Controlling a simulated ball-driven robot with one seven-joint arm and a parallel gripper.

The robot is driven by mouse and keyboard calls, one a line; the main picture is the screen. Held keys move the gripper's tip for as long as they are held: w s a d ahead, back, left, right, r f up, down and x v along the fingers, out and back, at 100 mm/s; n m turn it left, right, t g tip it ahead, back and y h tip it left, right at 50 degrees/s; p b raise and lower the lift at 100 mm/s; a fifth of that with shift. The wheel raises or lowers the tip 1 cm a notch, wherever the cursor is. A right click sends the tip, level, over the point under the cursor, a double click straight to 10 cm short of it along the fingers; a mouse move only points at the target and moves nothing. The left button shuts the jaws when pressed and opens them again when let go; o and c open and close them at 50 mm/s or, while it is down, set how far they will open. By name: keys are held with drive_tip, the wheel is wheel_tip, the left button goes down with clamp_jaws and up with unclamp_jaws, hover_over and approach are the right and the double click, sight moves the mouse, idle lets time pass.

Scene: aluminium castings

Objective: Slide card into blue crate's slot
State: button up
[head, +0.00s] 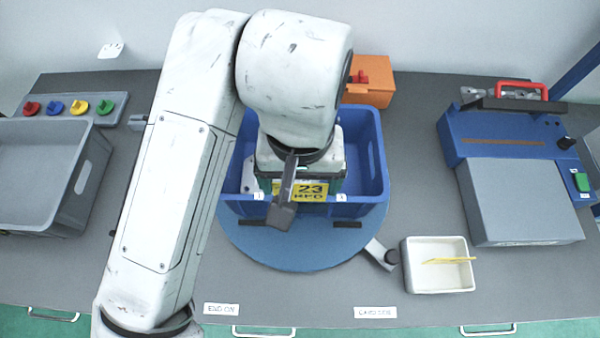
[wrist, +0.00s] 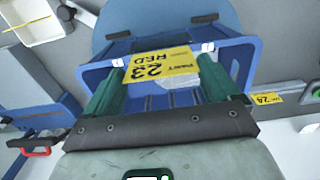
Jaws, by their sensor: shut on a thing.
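A yellow card (head: 301,191) reading "23" and "RED" is held between the green fingers of my gripper (head: 300,182). In the wrist view, the card (wrist: 165,65) spans the two fingers of my gripper (wrist: 160,80). The blue crate (head: 374,160) stands on a round blue turntable. The card is at the crate's front wall, between two small white tags on the rim. In the wrist view, the crate's rim (wrist: 228,43) passes beside the card's edge. The slot is hidden, so I cannot tell whether the card is in it.
The blue turntable (head: 275,253) bears the crate. A white tray (head: 438,288) with a thin yellow piece stands at the front right. A blue machine (head: 500,135) stands right, a grey bin (head: 45,160) left. An orange box (head: 372,95) is behind the crate.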

sight(300, 201)
drive_tip(key=shift+f+b, duration=1.45)
drive_tip(key=shift+f, duration=0.75)
drive_tip(key=o, duration=0.7)
drive_tip(key=shift+o, duration=0.2)
wheel_tip(300, 201, up, 11)
drive_tip(key=shift+f, duration=0.1)
